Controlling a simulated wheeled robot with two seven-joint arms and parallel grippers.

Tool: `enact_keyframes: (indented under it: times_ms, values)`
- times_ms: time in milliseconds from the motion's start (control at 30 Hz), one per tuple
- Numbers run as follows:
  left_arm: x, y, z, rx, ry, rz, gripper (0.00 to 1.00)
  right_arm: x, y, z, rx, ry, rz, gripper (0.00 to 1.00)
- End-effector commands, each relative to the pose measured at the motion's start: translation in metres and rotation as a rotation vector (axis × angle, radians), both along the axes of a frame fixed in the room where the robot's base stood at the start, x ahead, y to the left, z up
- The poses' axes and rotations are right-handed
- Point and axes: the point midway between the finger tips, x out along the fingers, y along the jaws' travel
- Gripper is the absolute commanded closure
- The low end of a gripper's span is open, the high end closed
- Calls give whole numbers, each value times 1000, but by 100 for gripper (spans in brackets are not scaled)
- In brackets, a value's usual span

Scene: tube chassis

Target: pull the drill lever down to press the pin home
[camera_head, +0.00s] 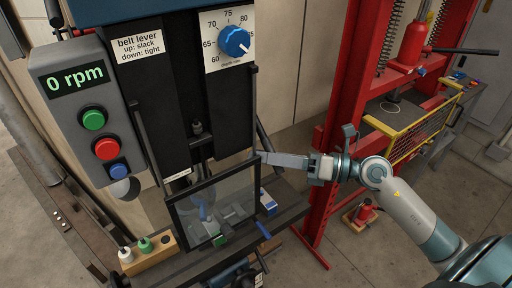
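The drill press (190,90) stands at the left, with its chuck (200,141) above a clear guard (218,205). A dark rod (265,138) slants down at the right side of the column; it may be the drill lever, partly hidden by my gripper. My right gripper (264,158) reaches in from the right, its fingers pointing left at the column beside this rod. Its fingers overlap in this view, so I cannot tell if they hold anything. A blue-and-green vise-like fixture (218,240) shows through and below the guard. I cannot make out the pin. My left gripper is not in view.
A control box (88,120) reads 0 rpm, with green, red and blue buttons. A blue depth-stop knob (234,41) is at the top. A wooden block (148,256) holds small bottles. A red press frame (345,110) with a yellow guard (415,130) stands at the right.

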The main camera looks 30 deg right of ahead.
Motion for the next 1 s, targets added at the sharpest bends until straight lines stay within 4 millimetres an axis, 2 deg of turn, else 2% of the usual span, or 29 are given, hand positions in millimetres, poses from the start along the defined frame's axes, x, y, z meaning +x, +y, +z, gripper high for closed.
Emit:
enact_keyframes:
  times_ms: [33,200,567,700,1000]
  values:
    - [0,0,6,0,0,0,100,4,4,4,2,-1,-1,64]
    - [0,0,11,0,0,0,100,11,14,2,2,1,0,64]
    - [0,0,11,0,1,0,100,12,16,0,-1,0,1,64]
    - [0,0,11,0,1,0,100,12,16,0,-1,0,1,98]
    - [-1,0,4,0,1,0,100,14,16,-4,2,-13,0,100]
